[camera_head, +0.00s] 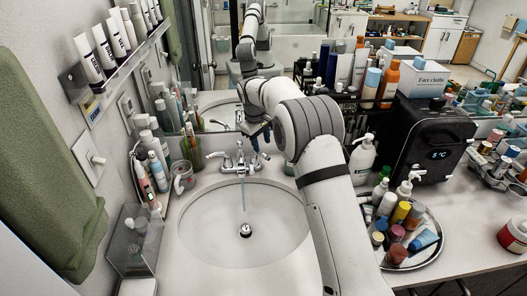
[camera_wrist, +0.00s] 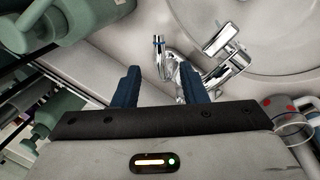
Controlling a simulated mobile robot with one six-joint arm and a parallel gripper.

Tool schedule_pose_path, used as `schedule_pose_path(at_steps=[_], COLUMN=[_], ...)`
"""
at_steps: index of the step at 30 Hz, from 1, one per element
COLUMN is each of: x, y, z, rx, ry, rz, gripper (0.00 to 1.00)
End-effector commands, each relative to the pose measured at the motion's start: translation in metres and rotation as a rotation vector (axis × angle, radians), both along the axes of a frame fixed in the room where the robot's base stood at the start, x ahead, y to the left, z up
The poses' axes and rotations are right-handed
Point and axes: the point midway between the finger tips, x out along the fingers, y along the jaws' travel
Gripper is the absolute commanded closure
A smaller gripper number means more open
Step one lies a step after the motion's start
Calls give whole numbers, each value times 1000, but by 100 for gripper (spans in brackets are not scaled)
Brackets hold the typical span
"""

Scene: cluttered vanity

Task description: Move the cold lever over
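The chrome faucet (camera_head: 240,160) stands behind the round sink, with a thin water stream (camera_head: 243,192) falling from its spout. No hot or cold marking is readable; I take the right-hand lever (camera_head: 263,157) as the cold one. My gripper (camera_head: 261,138) is above and behind that lever. In the wrist view my gripper (camera_wrist: 158,85) has its two blue fingers apart with nothing between them. A chrome lever (camera_wrist: 158,43) lies just beyond the gap between the fingertips, apparently untouched. The rest of the faucet (camera_wrist: 222,55) is right of it.
A clear cup (camera_head: 183,176) stands left of the faucet. A white pump bottle (camera_head: 362,160) and a round tray of bottles (camera_head: 437,253) are on the right. A dark rack of bottles stands behind. The sink basin (camera_head: 205,225) is empty and open.

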Motion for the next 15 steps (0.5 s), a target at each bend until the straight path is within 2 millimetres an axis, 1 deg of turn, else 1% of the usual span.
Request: schedule_pose_path(at_steps=[1, 3, 7, 12, 15], x=[0, 2, 5, 7, 8], y=[-2, -3, -6, -7, -7], z=[-9, -20, -38, -52, -55], rx=[-3, -2, -1, -1, 0], ry=[5, 5, 3, 2, 1], rz=[-1, -2, -3, -2, -2], gripper=[61, 61, 61, 61, 61])
